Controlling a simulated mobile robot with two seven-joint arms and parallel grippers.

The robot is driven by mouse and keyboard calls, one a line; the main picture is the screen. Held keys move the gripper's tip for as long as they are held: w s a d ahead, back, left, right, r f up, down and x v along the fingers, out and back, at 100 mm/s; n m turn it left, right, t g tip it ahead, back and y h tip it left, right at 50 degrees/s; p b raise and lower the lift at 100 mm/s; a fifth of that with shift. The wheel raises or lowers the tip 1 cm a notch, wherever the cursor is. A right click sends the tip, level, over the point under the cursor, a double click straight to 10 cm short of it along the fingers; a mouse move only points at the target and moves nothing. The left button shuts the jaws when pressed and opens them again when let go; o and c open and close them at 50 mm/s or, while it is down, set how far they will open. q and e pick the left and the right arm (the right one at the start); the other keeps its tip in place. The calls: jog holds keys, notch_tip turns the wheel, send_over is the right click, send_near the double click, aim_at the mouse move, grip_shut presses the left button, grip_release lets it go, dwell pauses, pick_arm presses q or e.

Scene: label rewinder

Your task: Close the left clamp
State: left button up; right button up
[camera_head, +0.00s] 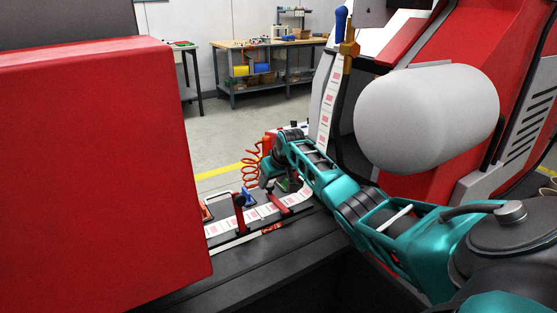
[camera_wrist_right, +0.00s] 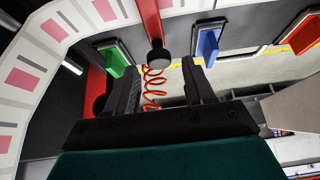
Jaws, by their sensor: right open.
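The left clamp (camera_head: 239,213) is a red bar with a dark end, standing at the label strip in the head view; I cannot tell exactly how far it is closed. A second red clamp (camera_head: 288,204) lies to its right, partly hidden by my right arm. My right gripper (camera_head: 268,178) is above the clamp area. In the right wrist view my right gripper (camera_wrist_right: 160,88) is open, with a black knob (camera_wrist_right: 157,58) on a red bar just beyond and between its fingertips. I cannot tell which clamp this knob belongs to. My left gripper is not in view.
The white label strip (camera_wrist_right: 24,80) with pink marks curves past the gripper. A green (camera_wrist_right: 115,60), a blue (camera_wrist_right: 208,44) and a red part (camera_wrist_right: 304,34) stand nearby. A large red housing (camera_head: 95,180) blocks the left. A white roll (camera_head: 425,118) sits above my right arm.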

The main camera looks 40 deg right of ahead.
aim_at(279, 204)
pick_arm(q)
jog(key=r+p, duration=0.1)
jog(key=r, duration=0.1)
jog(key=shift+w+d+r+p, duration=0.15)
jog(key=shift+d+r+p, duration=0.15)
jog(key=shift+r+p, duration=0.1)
pick_arm(e)
jog(key=v, duration=0.8)
jog(key=shift+r, duration=0.25)
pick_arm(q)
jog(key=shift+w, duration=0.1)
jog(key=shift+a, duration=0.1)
pick_arm(e)
jog(key=shift+s+a, duration=0.15)
